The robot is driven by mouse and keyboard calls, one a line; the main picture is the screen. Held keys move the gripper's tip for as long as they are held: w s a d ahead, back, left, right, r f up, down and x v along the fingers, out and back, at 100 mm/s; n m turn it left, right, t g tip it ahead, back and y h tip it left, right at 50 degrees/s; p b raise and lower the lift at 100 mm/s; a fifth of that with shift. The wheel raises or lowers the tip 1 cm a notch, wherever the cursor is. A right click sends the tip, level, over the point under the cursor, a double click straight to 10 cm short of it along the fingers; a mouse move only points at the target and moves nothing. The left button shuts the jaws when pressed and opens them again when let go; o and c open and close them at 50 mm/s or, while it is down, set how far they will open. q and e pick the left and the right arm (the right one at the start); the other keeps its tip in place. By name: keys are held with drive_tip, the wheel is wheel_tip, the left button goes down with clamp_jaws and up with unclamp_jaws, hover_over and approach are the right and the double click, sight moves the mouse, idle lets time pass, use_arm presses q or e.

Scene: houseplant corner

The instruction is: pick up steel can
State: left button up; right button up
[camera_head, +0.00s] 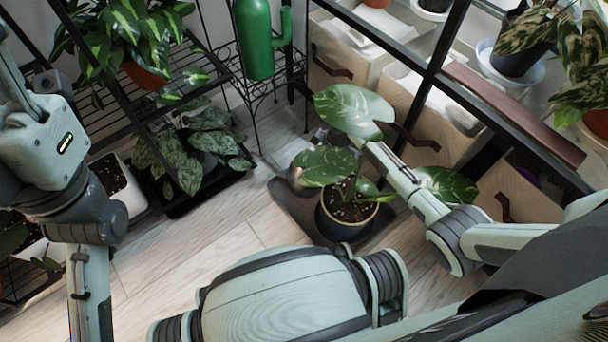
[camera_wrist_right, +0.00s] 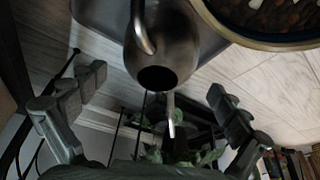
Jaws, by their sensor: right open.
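The steel can (camera_wrist_right: 165,35) is a dark, shiny metal watering can with a curved handle and a round opening. In the head view the can (camera_head: 299,180) shows only in part, left of a potted plant and partly behind its leaves. My right gripper (camera_wrist_right: 157,86) is open, its two fingers apart on either side of the can's opening in the wrist view; whether they touch it I cannot tell. In the head view leaves hide most of that gripper. My left arm shows at the left edge, but its gripper is out of view.
The potted plant (camera_head: 347,215) stands close beside the can on a dark mat (camera_head: 290,205). A green watering can (camera_head: 254,40) stands on a wire stand behind. Shelves with plants and drawers (camera_head: 345,65) rise behind and right. Bare wood floor (camera_head: 215,240) lies to the left.

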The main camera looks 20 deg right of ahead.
sight(296, 170)
drive_tip(key=b+x, duration=0.1)
drive_tip(key=x, duration=0.3)
drive_tip(key=shift+r, duration=0.1)
drive_tip(key=c, duration=1.6)
